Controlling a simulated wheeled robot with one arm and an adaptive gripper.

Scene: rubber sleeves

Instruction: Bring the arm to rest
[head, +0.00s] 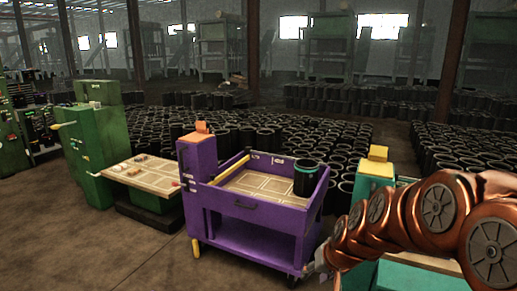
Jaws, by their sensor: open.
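My arm, copper-coloured with dark round joint caps, reaches in from the right edge in the head view. My gripper (317,268) is small at the arm's far end, low beside the right rear-wheel side of the purple cart (250,217). It is open and I see nothing held in it; its fingers are hard to make out. A black sleeve with a teal band (305,180) stands upright in the cart's top tray, at the right corner, apart from my gripper.
A teal machine with a yellow block (376,165) stands behind my arm. A green machine (90,150) and a wooden-topped table (143,174) are at the left. Many black sleeves (270,140) fill the floor behind. The floor at front left (90,255) is clear.

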